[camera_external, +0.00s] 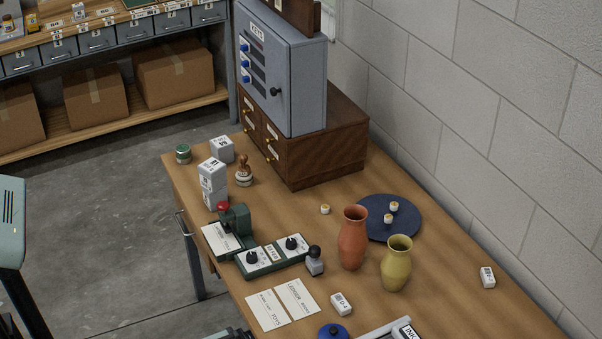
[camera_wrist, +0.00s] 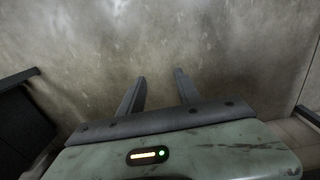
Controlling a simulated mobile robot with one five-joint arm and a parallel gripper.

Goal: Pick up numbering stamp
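Several stamp-like things stand on the wooden desk (camera_external: 460,290) in the external view, and I cannot tell for sure which is the numbering stamp. One is a small stamp with a black knob and a grey body (camera_external: 314,266), upright in front of the orange vase. Another has a brown wooden handle (camera_external: 243,170) and stands near the grey-white boxes. A green device with a red knob (camera_external: 240,217) stands at the desk's left side. My gripper (camera_wrist: 160,74) is open and empty in the wrist view, facing bare floor. No stamp shows there.
An orange vase (camera_external: 353,240) and a yellow vase (camera_external: 397,265) stand near a dark blue round mat (camera_external: 410,217). A grey key cabinet (camera_external: 300,80) sits on a wooden drawer unit (camera_external: 325,150) at the back. A block wall borders the desk's right.

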